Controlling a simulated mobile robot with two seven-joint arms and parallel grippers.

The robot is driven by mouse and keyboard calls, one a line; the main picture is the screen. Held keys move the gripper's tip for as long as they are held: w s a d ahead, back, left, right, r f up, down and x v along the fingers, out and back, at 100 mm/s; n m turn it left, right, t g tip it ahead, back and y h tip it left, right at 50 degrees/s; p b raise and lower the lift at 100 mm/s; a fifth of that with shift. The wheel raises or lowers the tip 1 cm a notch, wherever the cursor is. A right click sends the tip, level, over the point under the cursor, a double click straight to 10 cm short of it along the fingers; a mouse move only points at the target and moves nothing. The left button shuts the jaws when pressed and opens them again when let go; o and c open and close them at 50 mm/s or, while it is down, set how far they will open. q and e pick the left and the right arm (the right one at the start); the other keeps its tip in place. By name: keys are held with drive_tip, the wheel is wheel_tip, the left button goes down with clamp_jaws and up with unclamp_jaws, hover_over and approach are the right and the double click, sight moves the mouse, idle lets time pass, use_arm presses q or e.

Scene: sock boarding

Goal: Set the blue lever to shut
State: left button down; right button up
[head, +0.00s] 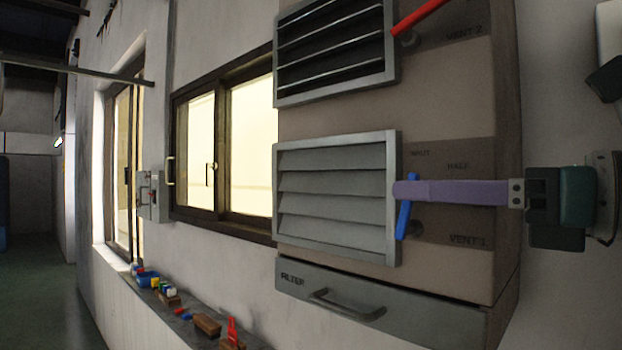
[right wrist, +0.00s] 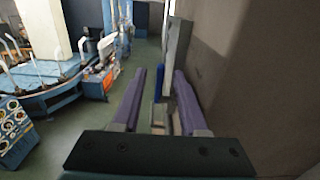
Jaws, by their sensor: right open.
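The blue lever (head: 403,220) is on the VENT 1 panel, just right of the lower grey louvre (head: 335,190). It stands nearly upright, leaning slightly right at its top, below the SHUT label. The lower louvre's slats overlap with no dark gaps. My right gripper (head: 396,190) reaches in from the right, its purple fingers crossing in front of the lever's upper part. In the right wrist view the gripper (right wrist: 160,72) is open, with the blue lever (right wrist: 158,82) showing between its fingers. Contact cannot be told. My left gripper is not in view.
Above, the VENT 2 louvre (head: 335,48) has dark gaps between slats and a red lever (head: 420,16). A FILTER drawer (head: 375,305) with a handle is below. Small items, including a wooden block (head: 207,324), lie on a ledge at lower left. Windows are to the left.

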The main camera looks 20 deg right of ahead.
drive_tip(key=shift+c, duration=0.4)
clamp_jaws()
drive_tip(key=g+p, duration=0.1)
drive_tip(key=p, duration=0.2)
drive_tip(key=w+r+g+p, duration=0.1)
drive_tip(key=p, duration=0.1)
drive_tip(key=shift+a+r+h+p, duration=0.15)
drive_tip(key=shift+a+h+p, duration=0.05)
drive_tip(key=shift+h+p, duration=0.2)
drive_tip(key=shift+f+g, duration=0.3)
